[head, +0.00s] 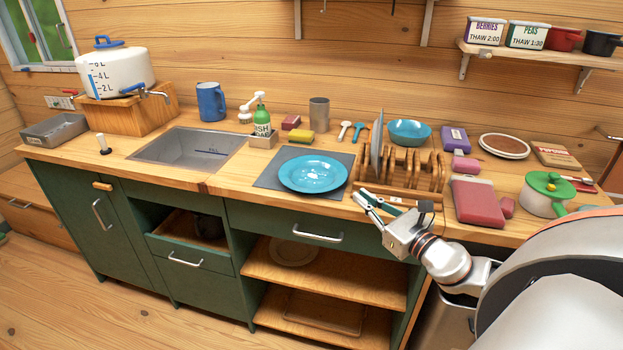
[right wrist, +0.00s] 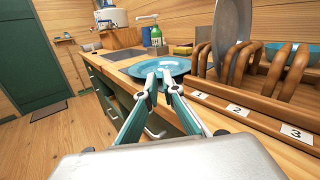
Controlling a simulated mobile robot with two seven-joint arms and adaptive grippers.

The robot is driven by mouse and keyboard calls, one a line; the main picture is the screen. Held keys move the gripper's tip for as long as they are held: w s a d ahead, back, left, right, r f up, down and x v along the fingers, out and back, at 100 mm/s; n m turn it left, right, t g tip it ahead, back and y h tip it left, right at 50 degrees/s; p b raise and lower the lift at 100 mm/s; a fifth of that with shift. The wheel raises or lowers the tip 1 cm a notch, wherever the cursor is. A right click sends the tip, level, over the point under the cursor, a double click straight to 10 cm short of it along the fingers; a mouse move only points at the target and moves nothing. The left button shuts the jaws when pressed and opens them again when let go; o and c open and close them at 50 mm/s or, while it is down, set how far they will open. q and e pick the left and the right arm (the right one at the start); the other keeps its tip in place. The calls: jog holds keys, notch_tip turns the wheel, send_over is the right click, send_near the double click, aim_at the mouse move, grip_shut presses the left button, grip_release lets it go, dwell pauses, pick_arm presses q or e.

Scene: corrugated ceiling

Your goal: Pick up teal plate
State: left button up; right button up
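The teal plate (head: 313,174) lies flat on a dark grey mat (head: 268,181) on the wooden counter, between the sink and the plate rack. It also shows in the right wrist view (right wrist: 160,66), straight beyond the fingertips. My right gripper (head: 359,193) is just off the plate's front right side, near the counter's front edge. Its two fingers point toward the plate, with a narrow gap between the tips (right wrist: 161,78) and nothing visibly held. The fingertips hide part of the plate's near rim in the wrist view. My left gripper is not in view.
A wooden rack (head: 405,170) with numbered slots and a grey plate (head: 376,138) stands right of the teal plate. A yellow sponge (head: 301,136) and a metal cup (head: 319,112) are behind it. The sink (head: 190,146) is to the left. A teal bowl (head: 409,132) sits behind the rack.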

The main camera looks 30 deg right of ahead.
aim_at(328, 201)
jog(key=w+n+g+y, duration=0.1)
jog(key=n, duration=0.4)
jog(key=w+n+g+y, duration=0.2)
jog(key=n, duration=0.4)
jog(key=w+n+g+y, duration=0.1)
jog(key=w+n+y, duration=0.1)
jog(key=n, duration=0.4)
jog(key=shift+a+f+g+p, duration=0.25)
jog(key=shift+g+p, duration=0.1)
jog(key=shift+g, duration=0.05)
jog(key=shift+p+x, duration=0.35)
jog(key=shift+x, duration=0.5)
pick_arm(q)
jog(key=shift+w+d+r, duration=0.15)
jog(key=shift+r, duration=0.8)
pick_arm(e)
jog(key=shift+a+f, duration=0.1)
jog(key=shift+f, duration=0.05)
jog(key=shift+w, duration=0.1)
jog(key=shift+x, duration=1.75)
jog(key=shift+w+a+f, duration=0.2)
jog(key=shift+w+f, duration=0.15)
jog(key=shift+w, duration=0.25)
